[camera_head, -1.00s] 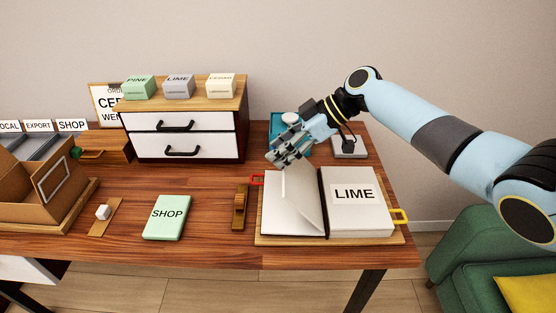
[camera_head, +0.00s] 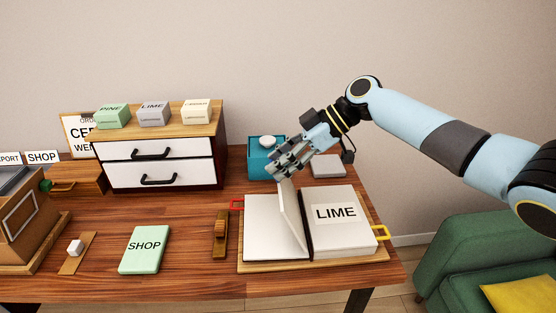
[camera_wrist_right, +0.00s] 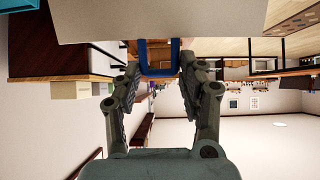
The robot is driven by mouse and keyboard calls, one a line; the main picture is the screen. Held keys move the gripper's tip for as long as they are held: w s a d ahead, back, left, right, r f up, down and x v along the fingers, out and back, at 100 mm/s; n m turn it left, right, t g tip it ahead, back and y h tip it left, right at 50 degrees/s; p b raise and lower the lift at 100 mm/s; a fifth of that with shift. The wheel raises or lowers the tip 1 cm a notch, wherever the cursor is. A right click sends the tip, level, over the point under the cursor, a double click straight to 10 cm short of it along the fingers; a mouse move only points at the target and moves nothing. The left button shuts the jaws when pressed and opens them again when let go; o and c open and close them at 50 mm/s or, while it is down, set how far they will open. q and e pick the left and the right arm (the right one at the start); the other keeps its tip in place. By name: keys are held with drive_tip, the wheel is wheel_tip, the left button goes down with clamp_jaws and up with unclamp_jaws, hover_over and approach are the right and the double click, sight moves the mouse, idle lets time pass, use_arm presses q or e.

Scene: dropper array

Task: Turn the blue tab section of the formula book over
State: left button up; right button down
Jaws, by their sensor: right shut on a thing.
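The formula book lies open on a wooden board (camera_head: 262,267). Its left side (camera_head: 263,222) is a blank white page with a red tab (camera_head: 237,203). Its right side (camera_head: 345,235) carries a LIME label (camera_head: 336,212) and a yellow tab (camera_head: 381,233). A white section (camera_head: 292,220) stands near the spine, tilted a little left. My right gripper (camera_head: 283,168) is at its top far edge. In the right wrist view it is shut on the blue tab (camera_wrist_right: 158,72), which the fingers hide in the head view. My left gripper is out of view.
A teal box (camera_head: 262,165) and a grey block (camera_head: 328,167) stand behind the book. A brown wooden piece (camera_head: 220,236) and a green SHOP book (camera_head: 146,250) lie to its left. A drawer cabinet (camera_head: 200,145) stands at the back left.

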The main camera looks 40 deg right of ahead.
drive_tip(key=c, duration=1)
unclamp_jaws()
drive_tip(key=shift+s+d+f, duration=0.2)
drive_tip(key=shift+s+f, duration=0.15)
drive_tip(key=shift+f, duration=0.1)
drive_tip(key=shift+o, duration=0.5)
drive_tip(key=shift+r, duration=0.3)
drive_tip(key=v, duration=1.1)
drive_tip(key=shift+d+r, duration=0.2)
drive_tip(key=shift+d, duration=0.15)
drive_tip(key=shift+s, duration=0.15)
